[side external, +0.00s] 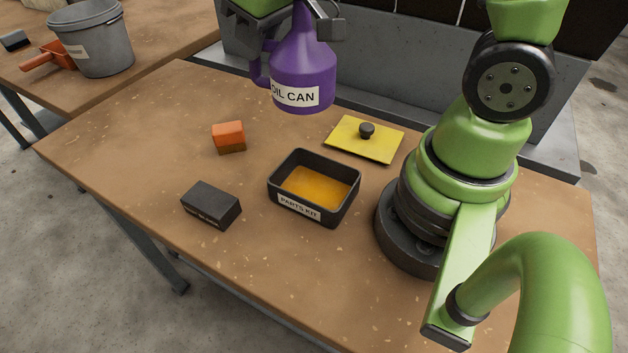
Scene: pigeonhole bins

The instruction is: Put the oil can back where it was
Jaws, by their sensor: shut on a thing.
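A purple oil can (303,66) with a white "OIL CAN" label hangs upright in the air above the back of the table. My gripper (318,20) is shut on the upper part of the can, near the top edge of the side external view. The can's top and most of the gripper are cut off or hidden. The can's handle sticks out to the left. No marked spot for the can shows on the table, and no pigeonhole openings can be made out clearly.
A black "PARTS KIT" tray (273,196) holding something orange-yellow stands mid-table. Around it are a yellow lid (350,146) with a black knob, an orange block (229,136) and a black box (211,205). A grey bucket (98,42) stands on another table. The table's left side is clear.

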